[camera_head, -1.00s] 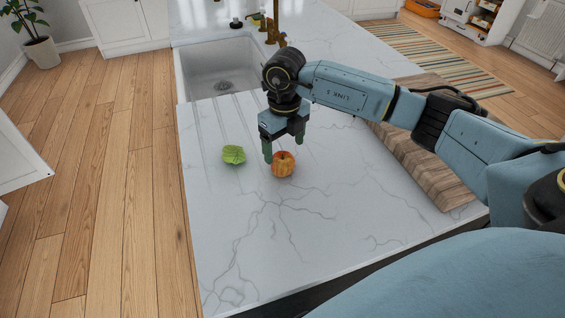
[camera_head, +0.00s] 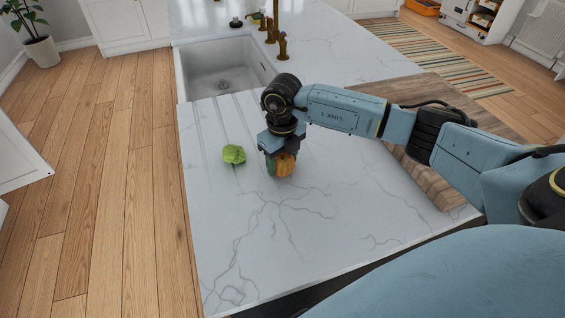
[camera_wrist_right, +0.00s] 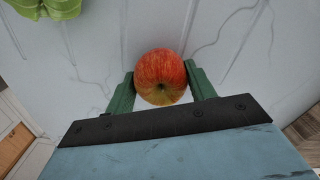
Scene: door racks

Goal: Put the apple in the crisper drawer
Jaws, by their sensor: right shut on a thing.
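The red and yellow apple (camera_head: 286,163) is on the white marble counter, partly hidden by my right gripper (camera_head: 280,166) in the head view. In the right wrist view the apple (camera_wrist_right: 160,76) sits between the two green fingers of the right gripper (camera_wrist_right: 161,86), which are shut on it. It appears to be still at the counter surface. My left gripper is not in view. No crisper drawer can be made out in these frames.
A white sink (camera_head: 215,65) with a brass tap (camera_head: 281,45) is behind. A wooden board (camera_head: 425,170) lies on the right. The front of the counter (camera_head: 270,240) is clear.

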